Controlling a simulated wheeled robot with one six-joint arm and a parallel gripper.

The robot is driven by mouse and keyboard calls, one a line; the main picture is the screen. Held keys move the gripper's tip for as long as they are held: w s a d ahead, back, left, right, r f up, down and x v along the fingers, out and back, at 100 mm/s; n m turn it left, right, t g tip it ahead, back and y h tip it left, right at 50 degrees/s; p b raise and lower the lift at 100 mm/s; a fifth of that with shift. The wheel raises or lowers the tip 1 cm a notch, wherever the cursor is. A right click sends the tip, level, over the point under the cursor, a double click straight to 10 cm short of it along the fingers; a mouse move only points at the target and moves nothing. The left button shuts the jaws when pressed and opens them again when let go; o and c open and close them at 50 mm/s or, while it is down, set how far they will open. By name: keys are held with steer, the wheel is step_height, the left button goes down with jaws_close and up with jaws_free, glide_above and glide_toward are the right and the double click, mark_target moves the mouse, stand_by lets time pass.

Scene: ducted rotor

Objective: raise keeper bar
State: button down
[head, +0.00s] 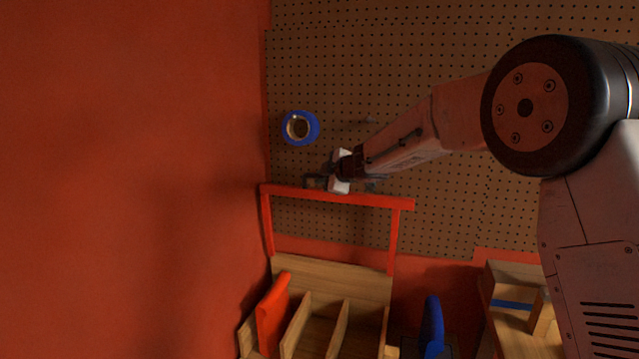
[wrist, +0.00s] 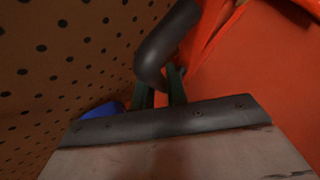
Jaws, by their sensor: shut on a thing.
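The keeper bar (head: 345,198) appears to be the red frame in the head view, a long crosspiece on two red side arms above a wooden rack. A dark grey rounded piece (wrist: 166,48), seemingly its handle, curves down in the wrist view. My gripper (head: 322,182) is at the crosspiece's upper edge, left of its middle. In the wrist view my gripper (wrist: 161,84) has its two dark green fingers close together at the end of the grey piece, shut on it. The exact contact is partly hidden, and the head view shows the fingers only small and dark.
A blue tape roll (head: 300,128) hangs on the pegboard (head: 420,40) just above my gripper. A red wall (head: 130,150) stands at left. The wooden rack (head: 340,285) with dividers is below. A blue-handled thing (head: 433,325) and wooden boxes (head: 515,285) are lower right.

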steer(key=shift+w, duration=0.15)
steer(key=c, duration=1.4)
jaws_free()
steer(key=shift+a, duration=0.1)
steer(key=shift+d+r, duration=0.15)
steer(key=shift+d, duration=0.1)
steer(key=v, duration=0.7)
steer(key=shift+s, duration=0.3)
